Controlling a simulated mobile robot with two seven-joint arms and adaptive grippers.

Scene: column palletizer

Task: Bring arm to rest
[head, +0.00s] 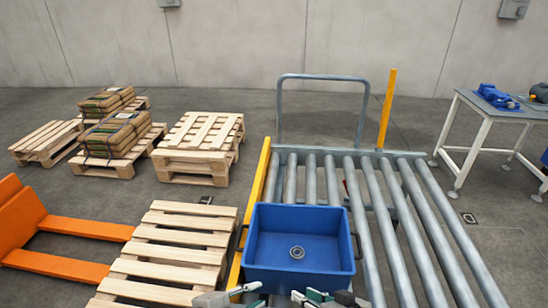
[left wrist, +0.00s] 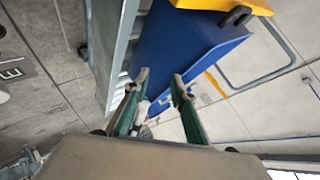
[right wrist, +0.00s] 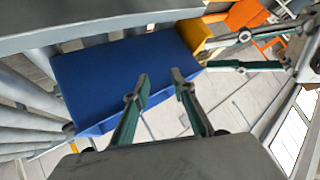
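A blue bin (head: 262,272) stands on the roller conveyor (head: 420,240), with a small round metal part (head: 297,252) on its floor. My left gripper (head: 243,297) is at the bottom edge of the head view, near the bin's near side. In the left wrist view its fingers (left wrist: 157,80) are apart with nothing between them; the bin (left wrist: 180,45) is beyond. My right gripper (head: 323,298) is beside it at the bottom edge. In the right wrist view its fingers (right wrist: 160,80) are spread and empty, with the bin (right wrist: 110,85) beyond them. Both grippers are apart from the bin.
An empty wooden pallet (head: 170,250) and an orange pallet jack (head: 60,240) are left of the conveyor. Stacked pallets (head: 200,140) and sacks (head: 113,135) stand behind. A yellow post (head: 387,108) and a side table (head: 500,112) are at the right.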

